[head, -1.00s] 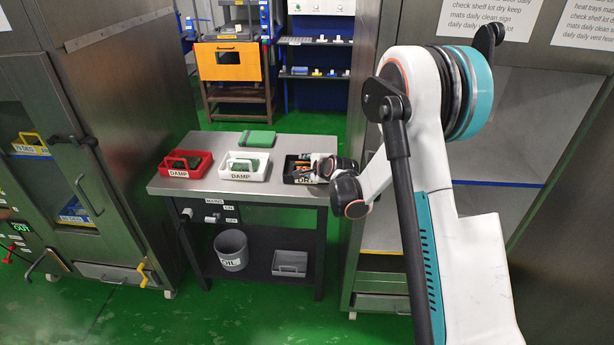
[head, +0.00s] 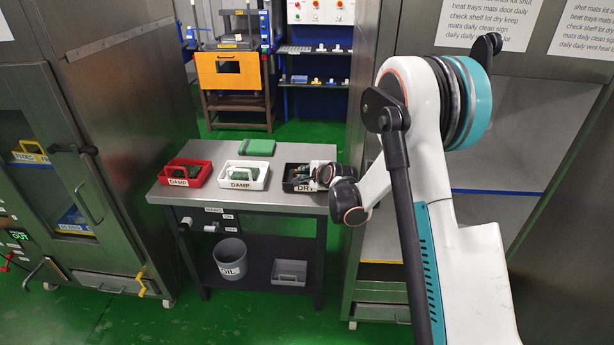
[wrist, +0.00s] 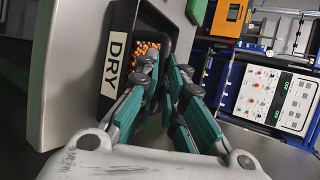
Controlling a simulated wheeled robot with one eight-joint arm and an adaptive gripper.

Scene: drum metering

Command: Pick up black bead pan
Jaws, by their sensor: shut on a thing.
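The black bead pan (head: 290,181), labelled DRY, is at the right end of the steel bench (head: 200,196). In the wrist view its label face (wrist: 117,62) shows close up, with orange beads inside. My gripper (head: 318,176) is at the right part of the pan. In the wrist view the teal-padded fingers (wrist: 170,85) are closed around the pan's black handle, which they partly hide. I cannot tell whether the pan is lifted off the bench top.
A white pan (head: 244,184) and a red pan (head: 184,182), both labelled DAMP, stand to the left. A green block (head: 257,147) lies behind them. A grey oil bucket (head: 230,264) and a grey bin (head: 290,280) are on the shelf below. Steel cabinets flank the bench.

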